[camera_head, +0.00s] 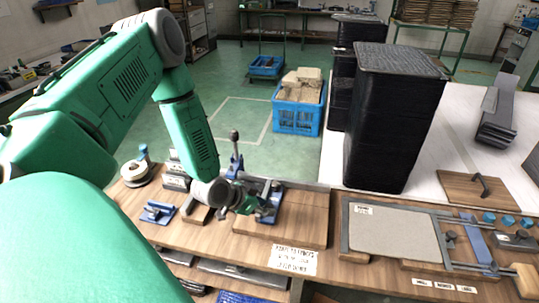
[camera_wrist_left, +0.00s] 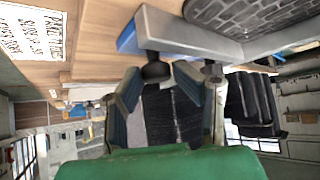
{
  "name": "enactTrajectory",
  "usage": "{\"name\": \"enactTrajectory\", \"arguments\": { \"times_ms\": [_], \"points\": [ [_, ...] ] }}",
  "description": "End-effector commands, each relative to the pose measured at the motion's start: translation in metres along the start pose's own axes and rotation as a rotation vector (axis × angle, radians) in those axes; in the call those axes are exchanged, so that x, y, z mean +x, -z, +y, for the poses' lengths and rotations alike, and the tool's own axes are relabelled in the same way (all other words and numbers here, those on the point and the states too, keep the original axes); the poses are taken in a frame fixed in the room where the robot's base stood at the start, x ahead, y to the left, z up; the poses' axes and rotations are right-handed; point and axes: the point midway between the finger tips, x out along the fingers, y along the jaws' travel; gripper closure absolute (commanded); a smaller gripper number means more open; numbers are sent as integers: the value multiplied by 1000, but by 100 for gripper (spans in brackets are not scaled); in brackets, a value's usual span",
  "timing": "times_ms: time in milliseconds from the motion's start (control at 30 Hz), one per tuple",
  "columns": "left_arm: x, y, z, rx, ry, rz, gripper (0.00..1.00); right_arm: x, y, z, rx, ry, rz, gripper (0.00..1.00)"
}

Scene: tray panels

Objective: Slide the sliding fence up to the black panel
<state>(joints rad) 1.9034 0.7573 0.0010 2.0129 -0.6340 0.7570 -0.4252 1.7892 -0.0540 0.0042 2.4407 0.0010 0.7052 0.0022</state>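In the left wrist view a grey bar with a blue end, which looks like the sliding fence (camera_wrist_left: 190,38), crosses the top, with black knobs below it. A dark panel with a brick-like pattern, seemingly the black panel (camera_wrist_left: 250,14), lies just beyond the bar; any gap between them is unclear. My left gripper (camera_wrist_left: 158,78) has its fingers apart, with one black knob (camera_wrist_left: 154,70) showing between the tips; contact is unclear. In the head view my left gripper (camera_head: 244,201) is low over the bench beside blue and grey parts, and largely hides them. My right gripper is not in view.
The wooden bench (camera_head: 215,235) carries a blue fixture (camera_head: 158,211) to the left. To the right is a grey panel (camera_head: 393,235) in a frame, beside a blue bar (camera_head: 478,241). A tall black stack (camera_head: 392,120) stands behind. A paper sign (camera_head: 294,261) lies in front.

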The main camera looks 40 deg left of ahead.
Motion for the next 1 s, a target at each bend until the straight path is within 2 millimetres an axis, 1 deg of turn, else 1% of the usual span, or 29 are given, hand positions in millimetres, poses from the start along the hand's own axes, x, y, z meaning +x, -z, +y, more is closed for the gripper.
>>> {"name": "enactTrajectory", "arguments": {
  "times_ms": [67,433,567,667,900,1000],
  "points": [
    [0,-2,-3,-2,6,-1,68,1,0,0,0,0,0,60],
    [-2,2,3,4,8,3,68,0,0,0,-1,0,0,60],
    [-9,4,3,5,8,4,68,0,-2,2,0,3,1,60],
    [-23,3,2,3,7,5,68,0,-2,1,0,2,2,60],
    [-71,1,-1,-1,3,7,68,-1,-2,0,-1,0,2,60],
    [-88,0,-2,-1,2,6,68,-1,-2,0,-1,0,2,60]
  ]
}}
